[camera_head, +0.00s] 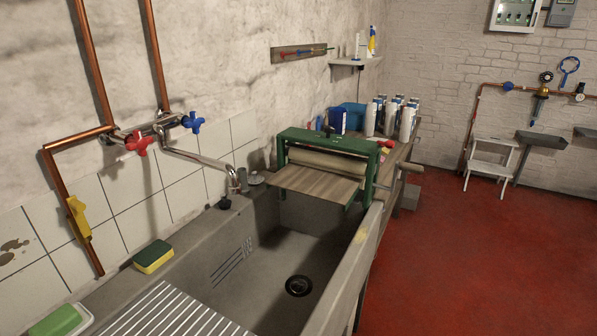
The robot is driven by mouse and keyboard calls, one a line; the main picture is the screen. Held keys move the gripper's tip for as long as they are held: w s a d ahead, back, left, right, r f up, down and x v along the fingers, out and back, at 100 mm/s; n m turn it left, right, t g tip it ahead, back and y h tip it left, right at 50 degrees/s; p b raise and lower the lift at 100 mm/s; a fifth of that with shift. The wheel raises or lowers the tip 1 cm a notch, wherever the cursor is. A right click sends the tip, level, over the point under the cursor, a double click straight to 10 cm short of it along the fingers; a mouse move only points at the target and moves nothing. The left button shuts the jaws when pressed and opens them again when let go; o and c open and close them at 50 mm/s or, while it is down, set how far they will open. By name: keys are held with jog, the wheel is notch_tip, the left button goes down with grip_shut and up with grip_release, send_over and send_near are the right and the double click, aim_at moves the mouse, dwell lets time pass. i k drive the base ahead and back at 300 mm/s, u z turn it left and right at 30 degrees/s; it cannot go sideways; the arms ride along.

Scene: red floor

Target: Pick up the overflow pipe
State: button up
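No part of my gripper shows in this view. The overflow pipe cannot be told for sure. A short grey upright cylinder (243,180) stands on the sink's back ledge, close to the tap spout's end, and may be it. A small dark stopper-like piece (225,203) sits on the ledge to its left. A round grey piece (257,178) is just to its right. The grey stone sink (232,282) is in the lower middle, with a dark round drain (299,286) in its floor. Nothing is seen standing in the drain.
A green-framed roller press (328,146) with a wooden board (315,186) spans the sink's far end. The metal spout (205,160) hangs over the back ledge. A yellow-green sponge (154,257) lies on the ledge.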

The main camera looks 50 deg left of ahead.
aim_at(241, 173)
jog(key=z, duration=0.05)
jog(key=i, duration=2.1)
jog(key=u, duration=2.35)
jog(key=i, duration=0.15)
jog(key=u, duration=1.55)
jog(key=i, duration=0.95)
jog(key=z, duration=0.3)
